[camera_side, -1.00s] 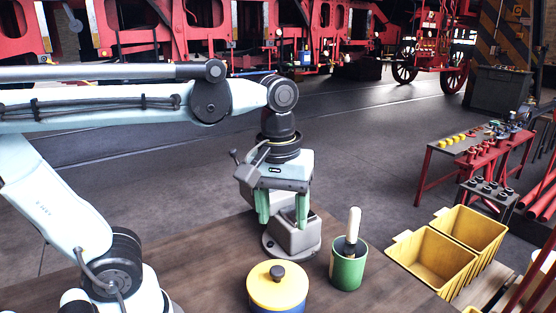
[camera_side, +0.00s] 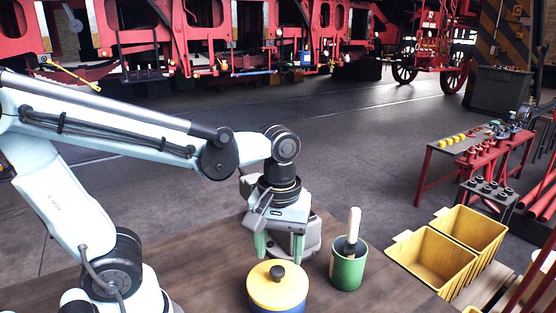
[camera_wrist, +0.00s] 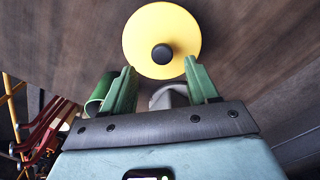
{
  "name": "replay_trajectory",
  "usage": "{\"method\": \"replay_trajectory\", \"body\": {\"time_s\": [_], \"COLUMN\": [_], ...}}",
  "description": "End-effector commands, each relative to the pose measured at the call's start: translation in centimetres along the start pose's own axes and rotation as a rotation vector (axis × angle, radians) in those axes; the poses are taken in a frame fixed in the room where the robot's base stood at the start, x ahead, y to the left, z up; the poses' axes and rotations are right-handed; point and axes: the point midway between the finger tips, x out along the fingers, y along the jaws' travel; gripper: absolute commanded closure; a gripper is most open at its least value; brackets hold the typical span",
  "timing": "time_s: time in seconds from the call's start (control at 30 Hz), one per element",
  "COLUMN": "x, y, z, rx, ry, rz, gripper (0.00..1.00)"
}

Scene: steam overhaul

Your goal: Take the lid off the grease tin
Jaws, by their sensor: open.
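The grease tin (camera_side: 278,304) stands on the wooden bench, a blue tin with a yellow lid (camera_side: 262,288) on it. The lid has a dark round knob (camera_side: 277,272) in its middle. In the wrist view the yellow lid (camera_wrist: 140,35) and its knob (camera_wrist: 162,54) lie just ahead of the fingertips, roughly centred between them. My gripper (camera_side: 280,248) has two green fingers and is behind the tin in the side view, apart from the lid. In the wrist view my gripper (camera_wrist: 157,66) is open with nothing between its fingers.
A green cup (camera_side: 348,272) with a pale-handled brush (camera_side: 353,226) stands right of the tin, close to my gripper. A grey metal block (camera_side: 312,238) stands behind my fingers. Yellow bins (camera_side: 432,262) are at the right. The bench left of the tin is bare.

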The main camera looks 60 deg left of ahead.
Motion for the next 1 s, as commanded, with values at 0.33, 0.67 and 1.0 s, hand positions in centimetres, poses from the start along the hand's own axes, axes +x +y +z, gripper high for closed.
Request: {"method": "replay_trajectory", "body": {"time_s": [0.33,0.67,1.0], "x": [3.5,4.0,4.0], "y": [-0.3,-0.3,-0.3], "z": [0.2,0.2,0.2], "rx": [0.0,0.001,0.001], "ry": [0.0,0.0,0.0], "rz": [0.001,0.001,0.001], "gripper": [0.41,0.41,0.87]}}
